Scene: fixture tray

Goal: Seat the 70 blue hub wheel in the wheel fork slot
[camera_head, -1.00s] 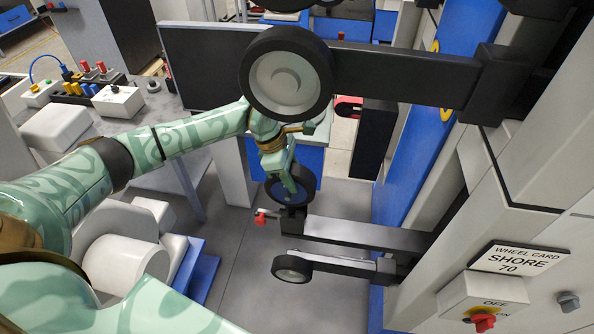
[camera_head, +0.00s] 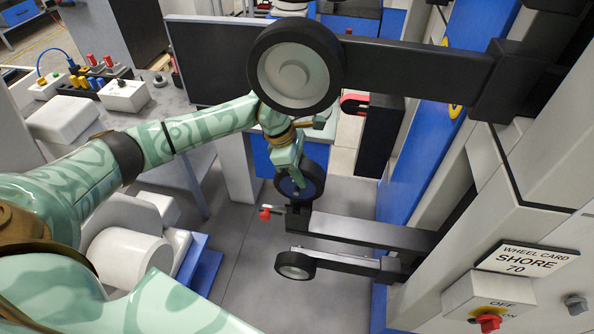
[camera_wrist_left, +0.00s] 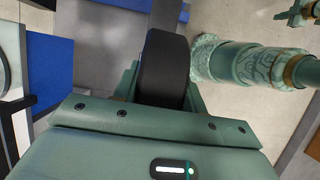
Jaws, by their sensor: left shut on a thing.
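My left gripper (camera_head: 291,178) is shut on a dark-tyred wheel with a blue hub (camera_head: 313,180). In the left wrist view the wheel's black tread (camera_wrist_left: 164,72) stands between the fingers. In the head view the wheel is right above the left end of a dark horizontal arm, apparently the wheel fork (camera_head: 345,231). The slot is hidden, and I cannot tell whether wheel and fork touch. A card (camera_head: 527,261) reads "WHEEL CARD SHORE 70". A green part at the wrist view's top right edge may be my right gripper; its jaws cannot be read.
A large grey-hubbed wheel (camera_head: 293,70) on a thick dark arm is in the foreground. A red-tipped lever (camera_head: 265,214) juts out beside the fork. A smaller grey-hubbed wheel (camera_head: 294,266) is below. A switch box (camera_head: 489,297) with a red knob is at lower right.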

